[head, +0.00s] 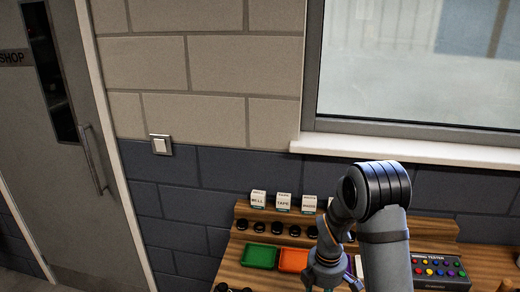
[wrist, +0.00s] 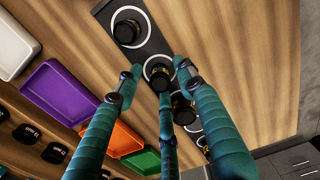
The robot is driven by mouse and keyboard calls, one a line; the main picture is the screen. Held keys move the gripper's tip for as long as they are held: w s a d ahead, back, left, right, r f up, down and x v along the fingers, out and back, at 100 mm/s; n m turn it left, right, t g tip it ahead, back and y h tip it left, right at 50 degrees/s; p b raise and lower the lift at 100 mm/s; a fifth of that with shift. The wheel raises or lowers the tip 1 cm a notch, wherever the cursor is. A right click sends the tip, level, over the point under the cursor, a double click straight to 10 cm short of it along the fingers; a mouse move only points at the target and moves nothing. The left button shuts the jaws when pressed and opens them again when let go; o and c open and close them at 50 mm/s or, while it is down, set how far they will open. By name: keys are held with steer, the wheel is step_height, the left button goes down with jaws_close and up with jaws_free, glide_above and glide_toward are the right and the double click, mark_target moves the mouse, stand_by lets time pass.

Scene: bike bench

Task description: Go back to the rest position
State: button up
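My arm reaches down over the wooden bench (head: 490,262) in the head view, where my gripper (head: 328,277) is at the bottom edge and partly cut off. In the wrist view my gripper (wrist: 157,72) has its teal fingers spread apart, with nothing held between them. Beyond the fingertips a black round piece (wrist: 160,78) stands in a white ring on a dark strip (wrist: 150,50). I cannot tell the exact gap between the fingertips and this piece.
More black pieces stand on the strip, one (wrist: 128,30) farther up. White (wrist: 12,45), purple (wrist: 62,92), orange (wrist: 122,139) and green (wrist: 143,161) trays lie left. A tester box (head: 438,271) stands right of my arm. A window sill (head: 400,150) juts out behind.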

step_height(320, 180, up, 11)
step_height(320, 180, down, 11)
steer(key=shift+s+f, duration=0.1)
steer(key=r, duration=0.3)
steer(key=shift+w+r+b, duration=0.3)
steer(key=shift+b, duration=0.1)
steer(key=s+d+r+m+b, duration=0.1)
steer(key=s+d+r, duration=0.2)
steer(key=d+r, duration=0.15)
steer(key=s+d+r+m, duration=0.1)
steer(key=s+d+r, duration=0.15)
steer(key=d, duration=0.35)
steer(key=w+a+f+n+p, duration=0.1)
steer(key=w+a+f, duration=0.1)
steer(key=a, duration=0.6)
steer(key=w+a+f+n, duration=0.1)
steer(key=w+a+f, duration=0.2)
steer(key=a, duration=0.5)
steer(key=w+a+f+n+p, duration=0.1)
steer(key=w+a+f+n, duration=0.1)
steer(key=a, duration=0.5)
steer(key=shift+w+a+f+p, duration=0.15)
steer(key=shift+w+a+p, duration=0.05)
steer(key=shift+a+p, duration=0.2)
steer(key=shift+w+a+f, duration=0.1)
steer(key=shift+a+f, duration=0.1)
steer(key=shift+f, duration=0.4)
